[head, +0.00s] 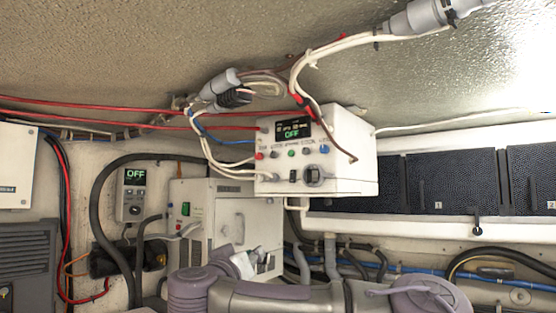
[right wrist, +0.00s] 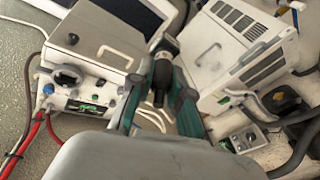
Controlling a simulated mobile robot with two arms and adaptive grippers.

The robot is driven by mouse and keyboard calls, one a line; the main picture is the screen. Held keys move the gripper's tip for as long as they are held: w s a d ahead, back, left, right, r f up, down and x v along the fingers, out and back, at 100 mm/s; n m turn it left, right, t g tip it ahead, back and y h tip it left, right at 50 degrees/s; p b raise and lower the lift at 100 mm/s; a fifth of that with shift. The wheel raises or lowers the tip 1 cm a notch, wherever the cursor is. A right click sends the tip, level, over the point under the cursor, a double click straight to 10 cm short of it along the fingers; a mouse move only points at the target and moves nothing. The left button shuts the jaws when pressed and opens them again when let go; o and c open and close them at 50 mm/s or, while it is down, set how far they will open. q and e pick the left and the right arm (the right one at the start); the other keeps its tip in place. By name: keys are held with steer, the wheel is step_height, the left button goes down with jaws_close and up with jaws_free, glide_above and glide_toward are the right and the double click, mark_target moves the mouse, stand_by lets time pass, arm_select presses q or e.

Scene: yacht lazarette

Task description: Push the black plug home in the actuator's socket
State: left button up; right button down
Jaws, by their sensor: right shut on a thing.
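My right gripper (right wrist: 160,108) has its two green-edged fingers around a dark, plug-like piece (right wrist: 159,85), which I take for the black plug. In the head view my right gripper (head: 247,263) is small, low in front of the white vented cabinet, and the plug cannot be made out there. A grey cylinder (head: 220,83) with a black ribbed fitting (head: 235,98) hangs above the cabinet and may be the actuator. I cannot make out its socket. The plug's depth relative to any socket is unclear. My left gripper is not in view.
A white control box (head: 350,155) with an OFF display stands right of the vented cabinet (head: 195,220). It also shows in the right wrist view (right wrist: 105,45). Red cables (head: 150,109) and white cables run overhead. A small OFF panel (head: 132,195) is at left, dark hatches (head: 440,180) at right.

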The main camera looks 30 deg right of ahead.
steer(key=s+d+r+m+g+h, duration=0.1)
steer(key=s+r+h, duration=0.1)
steer(key=r, duration=0.7)
steer(key=s+d+r+m+g+h+p, duration=0.1)
steer(key=s+r, duration=0.3)
steer(key=r, duration=0.5)
steer(key=shift+s+d+h, duration=0.2)
steer(key=shift+d+h, duration=0.2)
steer(key=shift+h, duration=0.2)
steer(key=shift+f, duration=0.1)
steer(key=d, duration=0.1)
steer(key=w+d, duration=0.1)
steer(key=d, duration=0.1)
steer(key=w+d+p, duration=0.1)
steer(key=d, duration=0.1)
steer(key=shift+d, duration=0.1)
steer(key=shift+w+f, duration=0.1)
steer(key=shift+m, duration=0.3)
